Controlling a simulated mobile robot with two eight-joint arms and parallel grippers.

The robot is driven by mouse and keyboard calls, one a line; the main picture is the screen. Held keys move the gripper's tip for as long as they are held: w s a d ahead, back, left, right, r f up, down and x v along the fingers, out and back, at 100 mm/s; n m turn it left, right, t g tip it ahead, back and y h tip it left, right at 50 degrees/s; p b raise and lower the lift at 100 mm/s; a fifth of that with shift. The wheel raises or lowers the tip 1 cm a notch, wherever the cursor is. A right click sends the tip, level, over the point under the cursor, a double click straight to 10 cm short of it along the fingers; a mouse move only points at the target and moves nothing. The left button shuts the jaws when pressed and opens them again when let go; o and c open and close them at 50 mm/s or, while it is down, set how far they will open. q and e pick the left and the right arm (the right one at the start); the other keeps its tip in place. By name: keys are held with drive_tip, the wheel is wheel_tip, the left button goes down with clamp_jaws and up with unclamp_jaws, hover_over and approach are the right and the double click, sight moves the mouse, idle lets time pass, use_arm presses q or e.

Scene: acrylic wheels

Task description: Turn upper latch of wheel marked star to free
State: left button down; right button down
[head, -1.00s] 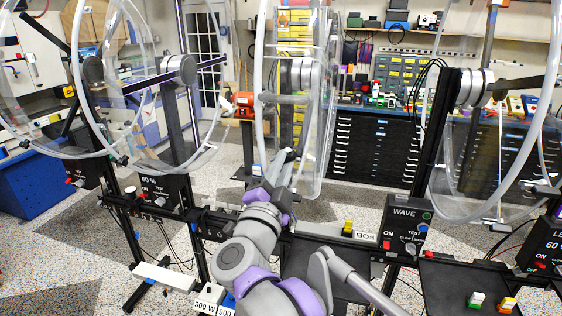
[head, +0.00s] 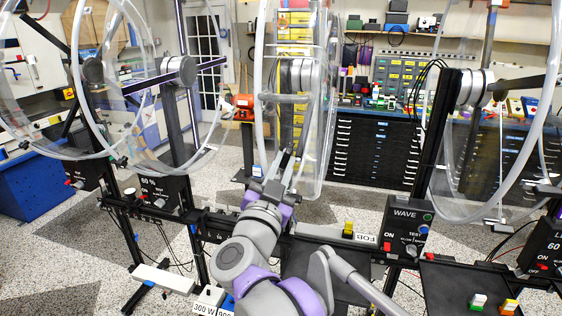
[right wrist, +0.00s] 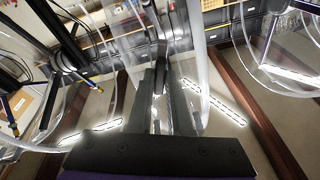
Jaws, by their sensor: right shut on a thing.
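The clear middle wheel (head: 262,60) stands upright, seen nearly edge-on, with its grey hub at mid-height. My right gripper (head: 281,163) is at the lower front of this wheel, its fingers pointing up and away. In the right wrist view the two dark fingers (right wrist: 161,80) are close together beside the clear rim, shut on a small part that looks like a latch (right wrist: 158,68). The fingers hide most of it, so its turn position cannot be told. I can make out no star mark on any wheel. My left gripper is not in view.
Clear wheels stand at the left (head: 78,70) and right (head: 545,90) on dark posts. A black WAVE control box (head: 408,228) and a dark shelf with a yellow block (head: 348,229) are right of my arm. Black drawers (head: 378,150) stand behind.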

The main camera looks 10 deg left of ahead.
drive_tip(key=n, duration=0.3)
drive_tip(key=shift+n, duration=0.4)
drive_tip(key=c, duration=1.3)
unclamp_jaws()
drive_tip(key=o, duration=0.6)
drive_tip(key=shift+b+v, duration=0.65)
drive_tip(key=shift+v, duration=2.85)
